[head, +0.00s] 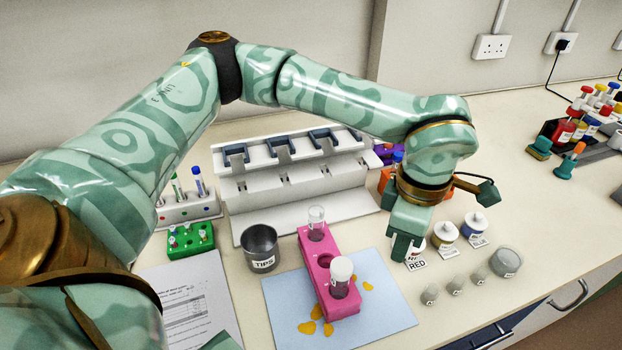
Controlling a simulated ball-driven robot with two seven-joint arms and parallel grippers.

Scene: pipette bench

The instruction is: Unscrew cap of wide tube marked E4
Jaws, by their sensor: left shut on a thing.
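A pink rack (345,307) stands on the light blue mat. Its front place holds a wide tube with a white cap (341,268). Its back place holds a clear tube (316,224) that looks uncapped; the middle place looks empty. I cannot read E4 on either tube. My left gripper (403,250) points down to the right of the rack, just behind the RED label, apart from both tubes. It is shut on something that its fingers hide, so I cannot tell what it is. My right gripper is not in view.
A blue mat (400,318) with yellow spots lies under the rack. A metal TIPS cup (261,248) stands to its left, a white stand (290,180) behind. Pots (446,234), small vials (456,285) and a round grey dish (505,261) stand right of my left gripper.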

